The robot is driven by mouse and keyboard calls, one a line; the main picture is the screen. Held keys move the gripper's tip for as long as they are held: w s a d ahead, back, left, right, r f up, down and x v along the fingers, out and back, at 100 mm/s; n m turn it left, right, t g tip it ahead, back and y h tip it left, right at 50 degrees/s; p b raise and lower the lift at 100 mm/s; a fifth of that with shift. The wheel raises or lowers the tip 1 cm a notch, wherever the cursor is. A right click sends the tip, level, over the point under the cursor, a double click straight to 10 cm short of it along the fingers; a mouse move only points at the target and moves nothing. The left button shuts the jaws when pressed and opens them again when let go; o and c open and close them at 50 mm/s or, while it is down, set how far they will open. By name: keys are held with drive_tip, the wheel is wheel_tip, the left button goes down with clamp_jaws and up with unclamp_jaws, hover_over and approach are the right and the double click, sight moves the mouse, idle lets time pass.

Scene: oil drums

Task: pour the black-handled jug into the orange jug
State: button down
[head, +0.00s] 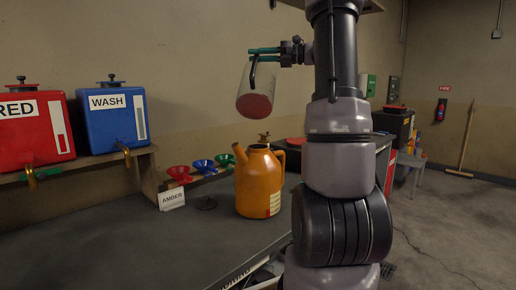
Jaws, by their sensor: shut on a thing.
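A clear jug with a black handle (256,90) is held in the air above the bench, with red liquid (254,105) in its bottom. It looks close to upright with a slight tilt. My gripper (262,51) is shut on it near its top, with green fingers at the handle. The orange jug (259,182) stands upright on the bench below, its spout pointing up and left and its handle on the right. The held jug is above the orange jug and apart from it. The inside of the orange jug is hidden.
A white card reading AMBER (172,199) and a dark round lid (206,203) are left of the orange jug on the grey bench (150,250). Red (178,174), blue (203,165) and green (226,160) funnels stand behind. Red (35,130) and blue (112,118) tanks sit on a shelf.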

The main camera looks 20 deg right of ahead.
drive_tip(key=n, duration=0.1)
drive_tip(key=r+n, duration=0.1)
drive_tip(key=n, duration=0.1)
drive_tip(key=r+n, duration=0.1)
drive_tip(key=n, duration=0.2)
drive_tip(key=r+n, duration=0.1)
drive_tip(key=n, duration=0.3)
drive_tip(key=shift+r, duration=0.3)
